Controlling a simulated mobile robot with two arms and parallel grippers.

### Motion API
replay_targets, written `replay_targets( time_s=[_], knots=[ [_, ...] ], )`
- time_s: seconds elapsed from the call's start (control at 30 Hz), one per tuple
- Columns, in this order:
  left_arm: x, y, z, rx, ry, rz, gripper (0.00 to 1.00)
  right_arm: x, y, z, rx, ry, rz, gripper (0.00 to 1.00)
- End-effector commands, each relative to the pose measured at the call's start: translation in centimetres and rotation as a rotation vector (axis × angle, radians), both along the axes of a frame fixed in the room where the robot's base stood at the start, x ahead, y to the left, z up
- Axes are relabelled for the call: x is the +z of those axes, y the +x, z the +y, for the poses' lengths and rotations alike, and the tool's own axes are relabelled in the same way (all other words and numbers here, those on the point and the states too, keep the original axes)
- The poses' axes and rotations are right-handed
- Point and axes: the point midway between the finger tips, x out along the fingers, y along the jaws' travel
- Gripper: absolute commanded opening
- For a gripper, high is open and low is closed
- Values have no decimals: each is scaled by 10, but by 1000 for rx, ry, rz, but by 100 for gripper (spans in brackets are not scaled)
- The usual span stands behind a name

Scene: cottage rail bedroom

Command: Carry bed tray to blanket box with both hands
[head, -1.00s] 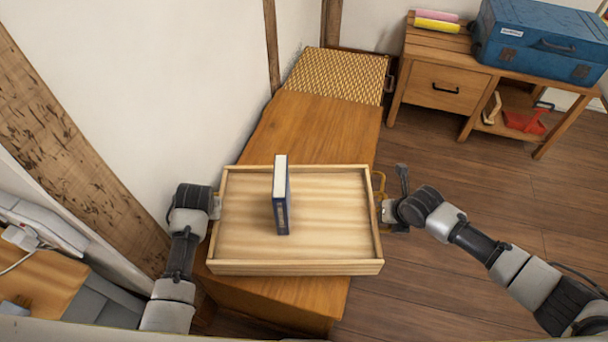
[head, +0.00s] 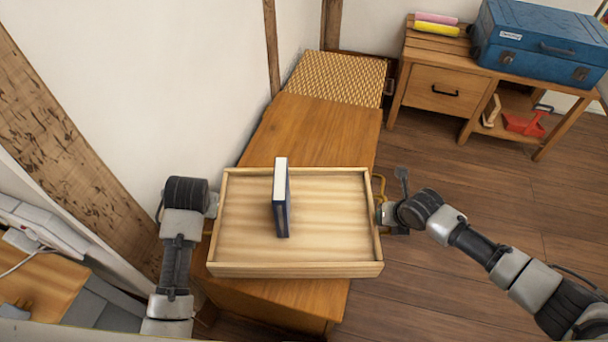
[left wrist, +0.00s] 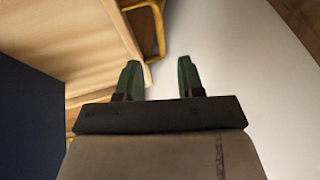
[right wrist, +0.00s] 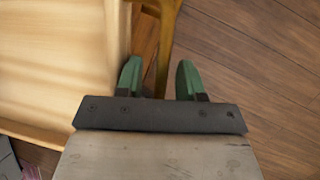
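The bed tray (head: 240,255) is a pale wooden tray with low walls and a yellow handle at each short side. It sits on a long wooden surface and carries an upright dark blue book (head: 282,200). My left gripper (head: 213,205) is at the tray's left side. In the left wrist view its fingers (left wrist: 160,80) are apart and empty, with the left handle (left wrist: 157,25) ahead and not clearly between them. My right gripper (head: 383,213) is at the right side. In the right wrist view its fingers (right wrist: 158,80) are apart, with the right handle (right wrist: 165,45) between them.
The long wooden piece (head: 320,135) runs away from me along the white wall, with a woven panel (head: 335,78) at its far end. A desk (head: 435,85) with a blue case (head: 535,45) stands at the back right. Wooden floor (head: 470,160) lies open to the right.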

Motion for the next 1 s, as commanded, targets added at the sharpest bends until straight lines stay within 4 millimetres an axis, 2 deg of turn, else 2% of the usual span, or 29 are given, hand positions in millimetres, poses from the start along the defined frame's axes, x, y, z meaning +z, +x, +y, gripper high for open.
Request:
replay_targets(
  time_s=[0.1,0.2,0.43,0.57,0.8,1.0],
  knots=[
    [17,-6,-4,-1,0,-2,38,0,0,0,0,0,0,38],
    [25,-10,-6,-1,0,-1,38,0,0,0,0,0,0,38],
    [30,-13,-7,-1,0,1,38,11,-4,-3,1,-1,-2,38],
    [30,-13,-7,0,0,1,38,30,-12,-7,3,-1,-4,38],
    [30,-13,-7,0,0,1,38,74,-30,-17,2,-2,-3,38],
    [29,-13,-7,0,0,1,38,101,-41,-21,1,0,-2,38]
  ],
)
